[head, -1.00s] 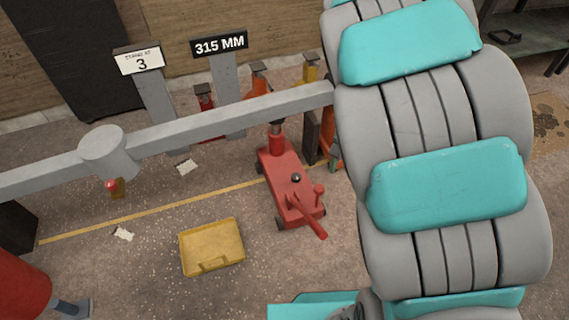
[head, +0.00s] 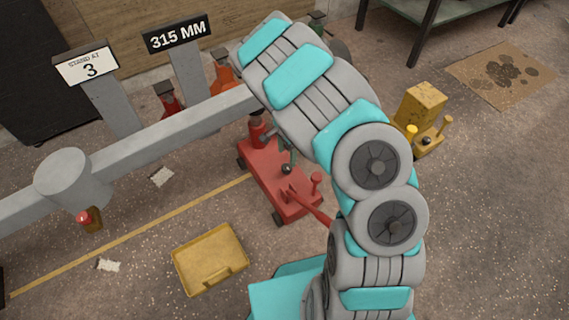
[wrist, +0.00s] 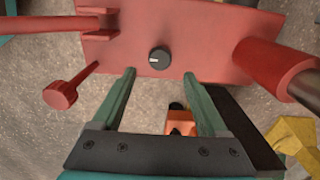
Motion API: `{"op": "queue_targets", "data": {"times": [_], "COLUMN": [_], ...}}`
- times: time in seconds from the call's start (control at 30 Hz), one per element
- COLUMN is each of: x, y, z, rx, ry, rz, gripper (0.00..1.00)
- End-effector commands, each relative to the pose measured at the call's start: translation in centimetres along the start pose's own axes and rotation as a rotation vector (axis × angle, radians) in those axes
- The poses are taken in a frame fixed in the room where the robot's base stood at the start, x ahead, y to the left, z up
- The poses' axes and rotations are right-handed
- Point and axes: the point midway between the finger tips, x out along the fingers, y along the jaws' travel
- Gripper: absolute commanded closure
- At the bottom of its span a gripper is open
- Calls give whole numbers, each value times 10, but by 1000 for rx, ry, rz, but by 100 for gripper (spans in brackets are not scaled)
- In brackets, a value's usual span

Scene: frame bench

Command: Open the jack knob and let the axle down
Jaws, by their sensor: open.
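The red jack (head: 270,180) stands on the floor under the right end of the grey axle beam (head: 150,130). Its round black knob (head: 287,168) is on the top of its body; in the wrist view the knob (wrist: 159,58) has a white mark pointing left. My gripper (wrist: 159,82) is open, its green fingers spread just below the knob in the wrist view, not around it. In the head view its tip shows near the jack, partly hidden by my arm. Contact between jack and axle is hidden by my arm.
Signs reading "315 MM" (head: 178,33) and "STAND AT 3" (head: 86,65) stand behind the beam, near a red stand (head: 168,98) and an orange one (head: 222,72). A yellow tray (head: 208,284) lies in front. A yellow block-shaped item (head: 420,103) stands at right.

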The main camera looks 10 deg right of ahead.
Motion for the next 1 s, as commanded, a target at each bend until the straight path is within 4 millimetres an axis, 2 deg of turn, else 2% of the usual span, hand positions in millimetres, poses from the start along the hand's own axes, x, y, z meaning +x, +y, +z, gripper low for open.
{"op": "queue_targets", "data": {"times": [0.4,0.77,1.0], "x": [58,65,65], "y": [0,0,0], "z": [1,0,0], "rx": [-1,-1,-1], "ry": [-2,0,-1], "rz": [2,-1,0], "gripper": [24,24,51]}}
